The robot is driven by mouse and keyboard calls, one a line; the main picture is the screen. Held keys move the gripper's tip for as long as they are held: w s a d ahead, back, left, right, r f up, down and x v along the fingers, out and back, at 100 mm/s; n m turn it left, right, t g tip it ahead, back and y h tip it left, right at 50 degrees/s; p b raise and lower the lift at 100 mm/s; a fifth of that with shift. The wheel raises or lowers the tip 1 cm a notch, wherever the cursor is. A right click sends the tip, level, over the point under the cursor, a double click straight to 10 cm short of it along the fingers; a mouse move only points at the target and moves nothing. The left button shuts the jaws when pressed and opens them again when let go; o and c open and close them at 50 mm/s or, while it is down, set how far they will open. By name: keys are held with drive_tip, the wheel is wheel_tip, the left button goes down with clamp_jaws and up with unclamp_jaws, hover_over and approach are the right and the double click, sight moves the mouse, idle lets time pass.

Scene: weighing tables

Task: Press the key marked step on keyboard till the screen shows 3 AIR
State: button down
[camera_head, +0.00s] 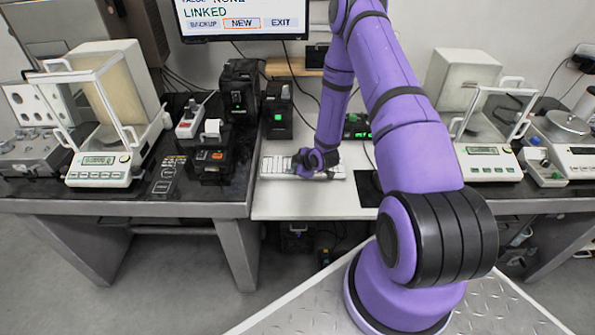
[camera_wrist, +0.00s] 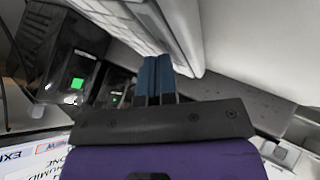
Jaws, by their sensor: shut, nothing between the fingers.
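The white keyboard (camera_head: 275,166) lies on the middle table, partly hidden by my arm in the head view. In the wrist view its rows of keys (camera_wrist: 120,22) show beyond my fingers. The key marked step cannot be made out. My gripper (camera_wrist: 157,62) is shut and empty, its blue fingertips together close to the keyboard; I cannot tell whether they touch a key. In the head view my wrist is over the keyboard's middle and right part. The screen (camera_head: 243,22) shows "LINKED" and the buttons BACKUP, NEW and EXIT, with NEW outlined; its top is cut off.
Weighing balances with glass shields stand on the left (camera_head: 99,170) and right (camera_head: 486,163) tables. Black devices (camera_head: 240,90) stand behind and left of the keyboard. A dark pad (camera_head: 369,190) lies to its right. The table front (camera_head: 300,202) is clear.

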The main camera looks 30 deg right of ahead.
idle(0.5)
drive_tip(key=shift+r, duration=0.7)
drive_tip(key=shift+r, duration=0.1)
drive_tip(key=shift+r, duration=2.45)
